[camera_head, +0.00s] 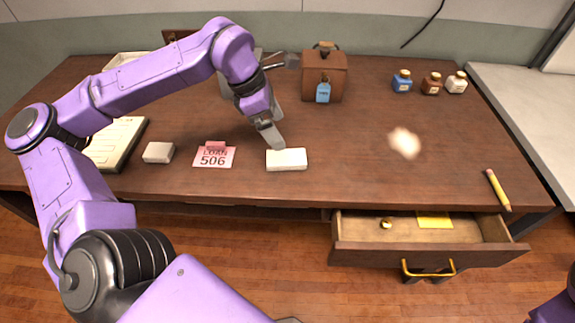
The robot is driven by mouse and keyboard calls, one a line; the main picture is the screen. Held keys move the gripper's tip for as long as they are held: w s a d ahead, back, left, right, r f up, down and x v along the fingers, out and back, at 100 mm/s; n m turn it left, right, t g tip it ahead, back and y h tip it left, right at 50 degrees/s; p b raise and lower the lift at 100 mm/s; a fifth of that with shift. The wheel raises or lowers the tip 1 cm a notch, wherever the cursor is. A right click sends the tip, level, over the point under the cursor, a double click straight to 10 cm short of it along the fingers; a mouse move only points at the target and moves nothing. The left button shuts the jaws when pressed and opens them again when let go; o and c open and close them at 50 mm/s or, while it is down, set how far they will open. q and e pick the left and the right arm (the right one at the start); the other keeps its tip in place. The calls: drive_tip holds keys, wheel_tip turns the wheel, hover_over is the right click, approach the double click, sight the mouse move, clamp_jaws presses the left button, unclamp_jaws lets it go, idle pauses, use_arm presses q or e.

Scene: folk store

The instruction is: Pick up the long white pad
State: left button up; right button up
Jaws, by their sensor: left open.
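The long white pad (287,160) lies flat near the table's front edge, a little left of the picture's middle. It is a pale, low rectangular block. My left gripper (284,104) is open, its fingers spread wide. Its lower fingertip is just above the pad's back left edge in the picture; I cannot tell whether it touches. The pad is not between the fingers. My right gripper is out of view; only a bit of purple arm shows at the bottom right corner.
A shorter white block (158,153) and a pink 506 ticket (214,156) lie left of the pad. A brown box (324,76) stands behind. An open drawer (430,253) juts out in front.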

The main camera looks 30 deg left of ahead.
use_arm(q)
hover_over(291, 157)
drive_tip(key=s+a, duration=0.1)
wheel_tip(291, 157, down, 5)
drive_tip(key=shift+s+a+r, duration=0.1)
drive_tip(key=shift+a, duration=0.05)
drive_tip(key=x, duration=0.3)
drive_tip(key=p+x, duration=0.1)
drive_tip(key=x, duration=0.1)
drive_tip(key=shift+a+f, duration=0.25)
drive_tip(key=shift+f, duration=0.1)
drive_tip(key=c, duration=1.1)
